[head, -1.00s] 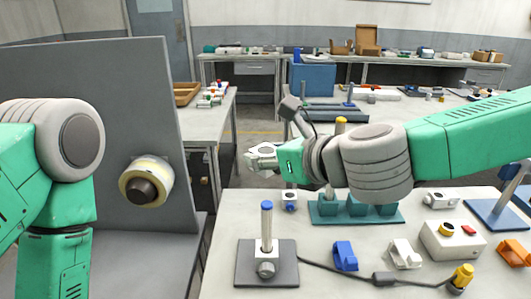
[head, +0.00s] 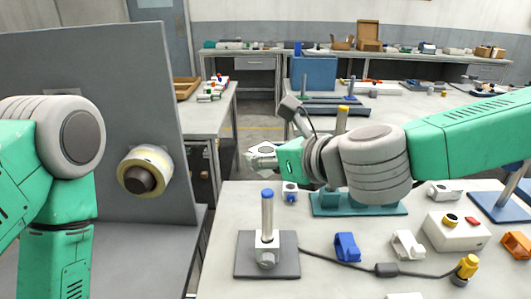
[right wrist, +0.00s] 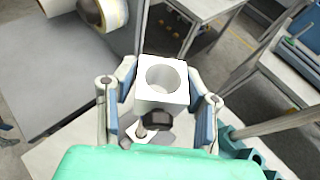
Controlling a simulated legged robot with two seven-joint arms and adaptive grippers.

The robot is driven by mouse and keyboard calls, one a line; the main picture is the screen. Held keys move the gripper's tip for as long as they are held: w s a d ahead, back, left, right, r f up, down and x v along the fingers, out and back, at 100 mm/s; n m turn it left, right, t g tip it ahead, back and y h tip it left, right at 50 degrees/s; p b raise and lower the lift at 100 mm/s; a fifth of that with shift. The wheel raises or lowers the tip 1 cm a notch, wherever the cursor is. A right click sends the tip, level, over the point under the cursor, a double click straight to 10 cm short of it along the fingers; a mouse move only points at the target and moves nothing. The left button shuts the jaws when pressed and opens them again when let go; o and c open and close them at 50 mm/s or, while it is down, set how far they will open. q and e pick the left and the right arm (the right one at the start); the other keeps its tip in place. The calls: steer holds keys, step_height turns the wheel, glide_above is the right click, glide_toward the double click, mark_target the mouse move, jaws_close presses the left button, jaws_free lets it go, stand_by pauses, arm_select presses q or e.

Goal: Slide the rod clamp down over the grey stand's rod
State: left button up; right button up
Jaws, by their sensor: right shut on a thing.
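The grey stand (head: 254,268) is a flat dark base near the front left of the table. Its upright rod (head: 267,215) has a blue tip, and a white block with a grey knob sits at the rod's foot. My right gripper (head: 265,158) is shut on the white rod clamp (right wrist: 178,98), a block with a round hole facing up in the right wrist view. Its fingers lie on both sides of the block. In the head view the gripper is above and behind the rod's tip, clear of it. My left arm shows, but its gripper is out of view.
A teal stand (head: 330,208) stands under my right forearm. A blue clip (head: 346,246), a white clip (head: 407,244) and a control box (head: 452,232) lie right of the grey stand. A cable crosses the front. A grey panel (head: 90,150) stands at left.

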steer(key=b, duration=0.3)
glide_above(271, 216)
steer(key=w, duration=0.1)
steer(key=shift+a+f, duration=0.25)
steer(key=shift+f, duration=0.9)
steer(key=shift+a+f, duration=0.2)
steer(key=shift+f, duration=0.9)
steer(key=shift+f+b, duration=0.1)
steer(key=shift+b, duration=0.2)
steer(key=shift+f+b, duration=1.9)
steer(key=shift+f, duration=0.5)
steer(key=shift+f, duration=0.1)
steer(key=shift+f+b, duration=1.95)
steer(key=shift+f, duration=0.45)
